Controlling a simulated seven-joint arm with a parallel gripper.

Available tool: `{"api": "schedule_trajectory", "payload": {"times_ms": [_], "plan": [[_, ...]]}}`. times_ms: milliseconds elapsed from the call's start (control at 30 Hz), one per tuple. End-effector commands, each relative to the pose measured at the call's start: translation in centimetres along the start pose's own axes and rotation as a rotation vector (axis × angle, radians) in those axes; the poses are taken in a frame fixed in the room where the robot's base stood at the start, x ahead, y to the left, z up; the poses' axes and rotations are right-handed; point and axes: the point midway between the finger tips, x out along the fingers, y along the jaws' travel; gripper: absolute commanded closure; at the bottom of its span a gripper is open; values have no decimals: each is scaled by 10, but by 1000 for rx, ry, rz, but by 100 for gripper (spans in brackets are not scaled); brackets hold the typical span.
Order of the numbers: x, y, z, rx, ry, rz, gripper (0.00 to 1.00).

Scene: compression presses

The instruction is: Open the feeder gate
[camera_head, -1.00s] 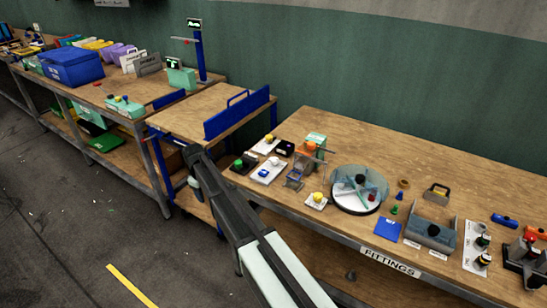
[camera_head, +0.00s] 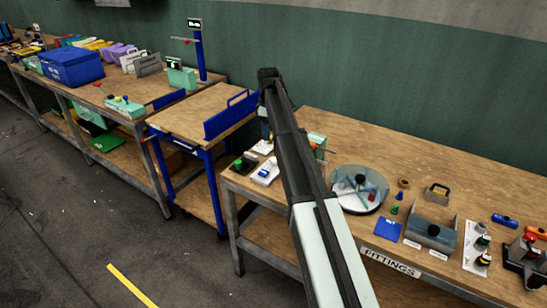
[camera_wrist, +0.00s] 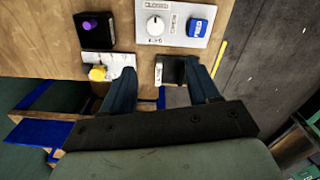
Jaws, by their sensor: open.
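I cannot tell for sure which part is the feeder gate. A blue upright panel with a handle (camera_head: 230,114) stands on the small wooden-topped stand left of the fittings bench. A green box (camera_head: 317,143) on the bench shows partly behind my arm, which hides the clear-walled fixture beside it. My gripper (camera_wrist: 160,68) is open and empty above the bench's left end. In the wrist view a small dark block (camera_wrist: 170,70) lies between and beyond its fingers, and a yellow knob on a white plate (camera_wrist: 97,73) is beside the left finger. The head view hides the fingers behind my arm.
A panel with a white dial and blue button (camera_wrist: 175,20) and a purple-knobbed black box (camera_wrist: 92,28) lie near the gripper. A clear-covered round turntable (camera_head: 360,188) stands right of my arm. A grey tray (camera_head: 431,233) is further right.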

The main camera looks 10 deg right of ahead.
Motion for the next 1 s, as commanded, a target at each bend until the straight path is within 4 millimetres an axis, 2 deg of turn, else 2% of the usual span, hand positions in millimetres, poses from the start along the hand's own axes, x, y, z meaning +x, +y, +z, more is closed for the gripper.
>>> {"api": "schedule_trajectory", "payload": {"times_ms": [33,133,267,367,800,1000], "plan": [[-5,4,8,-2,0,-4,40],[-8,6,15,-8,1,-9,40],[0,6,17,-10,0,-12,40],[13,5,17,-10,0,-12,40],[89,4,16,-9,0,-12,40],[114,5,16,-9,0,-11,40]]}}
